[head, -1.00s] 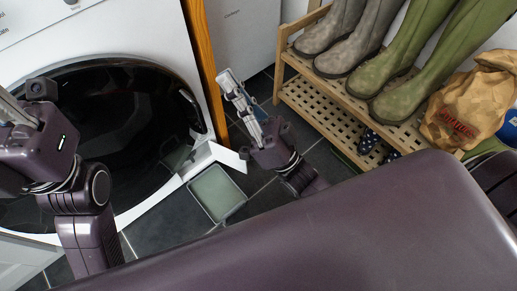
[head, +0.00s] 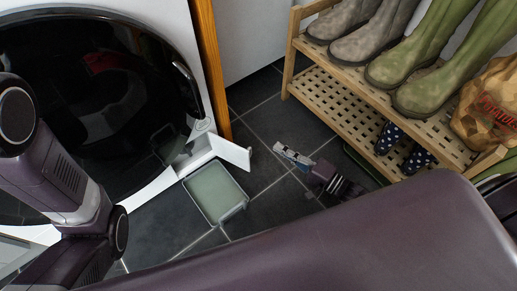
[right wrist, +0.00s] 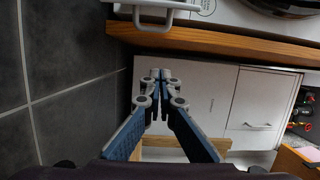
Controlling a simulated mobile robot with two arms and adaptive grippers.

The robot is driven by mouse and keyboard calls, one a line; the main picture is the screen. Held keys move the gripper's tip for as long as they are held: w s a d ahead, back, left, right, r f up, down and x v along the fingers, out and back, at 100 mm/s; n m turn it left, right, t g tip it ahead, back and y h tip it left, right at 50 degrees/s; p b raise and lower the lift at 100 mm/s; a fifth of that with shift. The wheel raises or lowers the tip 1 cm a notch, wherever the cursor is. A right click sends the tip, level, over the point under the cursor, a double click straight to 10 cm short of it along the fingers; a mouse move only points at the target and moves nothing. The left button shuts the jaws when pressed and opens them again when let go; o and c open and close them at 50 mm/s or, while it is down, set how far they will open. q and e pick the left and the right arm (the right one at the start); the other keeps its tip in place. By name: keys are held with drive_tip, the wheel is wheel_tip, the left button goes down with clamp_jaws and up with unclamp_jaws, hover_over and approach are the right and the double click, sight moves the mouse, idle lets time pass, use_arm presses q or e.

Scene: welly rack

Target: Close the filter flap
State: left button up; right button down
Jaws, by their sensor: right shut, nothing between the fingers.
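The white filter flap (head: 231,152) stands open at the lower right corner of the washing machine (head: 174,180), swung out to the right. My right gripper (head: 281,149) is low over the floor, a little right of the flap and apart from it, pointing left towards the machine. It is shut and empty. In the right wrist view its blue-grey fingers (right wrist: 160,76) are together.
A shallow tray with greenish contents (head: 243,205) sits on the floor just below the flap. A wooden rack (head: 330,98) with boots stands at the right. A wooden panel (head: 210,65) is beside the machine. Dark floor tiles (head: 262,118) are clear between flap and rack.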

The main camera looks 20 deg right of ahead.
drive_tip(key=w+a+b, duration=0.3)
drive_tip(key=a+b, duration=0.2)
drive_tip(key=a, duration=0.1)
drive_tip(key=shift+a, duration=0.35)
idle(0.3)
